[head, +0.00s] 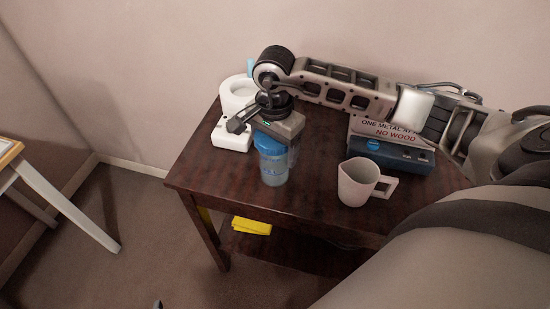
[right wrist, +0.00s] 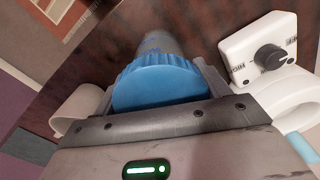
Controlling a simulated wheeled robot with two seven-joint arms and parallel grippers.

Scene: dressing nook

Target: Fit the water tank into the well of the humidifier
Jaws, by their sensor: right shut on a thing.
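The water tank (head: 274,172) is a clear bluish bottle with a ribbed blue cap, upright near the table's left front part. My right gripper (head: 272,141) is shut on its cap from above. In the right wrist view the blue cap (right wrist: 157,82) sits between the fingers. I cannot tell whether the tank's bottom touches the table. The white humidifier (head: 231,136) stands at the table's back left, behind and left of the tank, partly hidden by my gripper. Its dark knob (right wrist: 269,57) shows in the right wrist view. The inside of its well is not clearly visible. My left gripper is not in view.
A pale mug (head: 358,184) stands right of the tank on the dark wooden table (head: 315,205). A blue-grey box with a sign (head: 390,153) is behind it under my right arm. A yellow cloth (head: 251,226) lies on the lower shelf. The back wall is close behind.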

